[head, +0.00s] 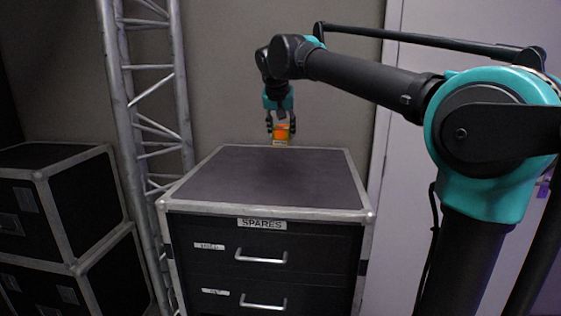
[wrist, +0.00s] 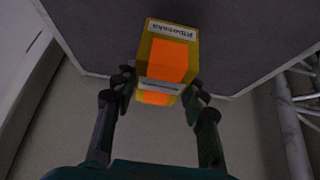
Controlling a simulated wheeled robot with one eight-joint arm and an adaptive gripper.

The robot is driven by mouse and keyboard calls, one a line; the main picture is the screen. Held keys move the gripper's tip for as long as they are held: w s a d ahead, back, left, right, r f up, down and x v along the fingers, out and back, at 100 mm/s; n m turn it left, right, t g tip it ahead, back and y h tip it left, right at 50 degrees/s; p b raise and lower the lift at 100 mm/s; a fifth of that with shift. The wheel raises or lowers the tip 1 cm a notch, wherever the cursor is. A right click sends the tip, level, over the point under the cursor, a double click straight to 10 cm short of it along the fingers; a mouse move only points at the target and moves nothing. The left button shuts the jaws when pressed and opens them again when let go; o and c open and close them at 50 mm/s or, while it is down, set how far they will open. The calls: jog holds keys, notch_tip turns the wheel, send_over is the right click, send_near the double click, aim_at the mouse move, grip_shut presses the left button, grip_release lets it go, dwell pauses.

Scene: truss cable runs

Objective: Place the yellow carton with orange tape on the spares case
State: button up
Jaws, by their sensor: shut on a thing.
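My gripper (head: 281,126) is shut on the yellow carton with orange tape (head: 281,136), near the back edge of the spares case (head: 262,178). In the wrist view the carton (wrist: 167,60) sits between the two fingers (wrist: 160,92); it has a broad orange band and white labels with dark print. The spares case has a dark, bare top with a pale metal rim and a "SPARES" label on its front. In the head view the carton's lower edge is close to the back rim; I cannot tell whether it touches the top.
Stacked black flight cases (head: 62,200) stand at the left. A silver truss (head: 150,110) rises just behind and left of the spares case. A grey wall (head: 225,80) is behind, and a pale panel (head: 400,180) is at the right. The case top is clear.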

aim_at(280, 143)
notch_tip(280, 143, down, 10)
dwell(0.5)
jog(key=shift+f, duration=0.1)
jog(key=o, duration=1.3)
jog(key=v, duration=1.2)
